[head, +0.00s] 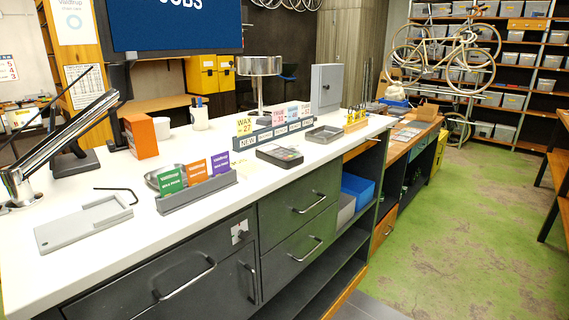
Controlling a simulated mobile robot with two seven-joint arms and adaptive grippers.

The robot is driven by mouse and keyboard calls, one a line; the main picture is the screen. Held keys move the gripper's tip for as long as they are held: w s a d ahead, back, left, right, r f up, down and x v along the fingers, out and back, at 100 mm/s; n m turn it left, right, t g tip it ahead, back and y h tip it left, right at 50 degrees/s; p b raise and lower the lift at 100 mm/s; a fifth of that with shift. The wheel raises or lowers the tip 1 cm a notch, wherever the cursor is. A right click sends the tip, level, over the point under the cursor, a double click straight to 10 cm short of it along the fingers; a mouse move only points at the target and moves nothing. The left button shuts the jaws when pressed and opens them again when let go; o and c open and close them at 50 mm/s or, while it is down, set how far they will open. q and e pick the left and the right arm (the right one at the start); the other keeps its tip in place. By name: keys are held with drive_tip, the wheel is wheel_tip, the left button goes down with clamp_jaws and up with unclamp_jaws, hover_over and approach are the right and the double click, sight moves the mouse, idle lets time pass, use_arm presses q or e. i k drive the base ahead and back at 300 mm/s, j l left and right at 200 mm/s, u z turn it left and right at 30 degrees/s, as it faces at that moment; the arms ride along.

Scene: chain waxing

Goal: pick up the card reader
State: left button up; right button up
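The card reader (280,155) is a small dark grey device with a lighter screen. Nothing covers the card reader. Neither of my grippers is in view.
A grey rack (198,195) with green, orange and purple cards stands left of the card reader. A flat grey tray (84,223), a hex key (120,190) and an orange box (141,136) are farther left. Drawers with handles (308,202) lie below the counter. Green floor (470,240) is open at right.

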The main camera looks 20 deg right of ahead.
sight(286, 158)
drive_tip(key=l+u, duration=0.15)
drive_tip(key=l, duration=0.5)
drive_tip(key=i+l+u, duration=0.25)
drive_tip(key=l, duration=0.95)
drive_tip(key=i+l+u, duration=0.25)
drive_tip(key=l, duration=0.95)
drive_tip(key=l+u, duration=0.25)
drive_tip(key=l, duration=0.95)
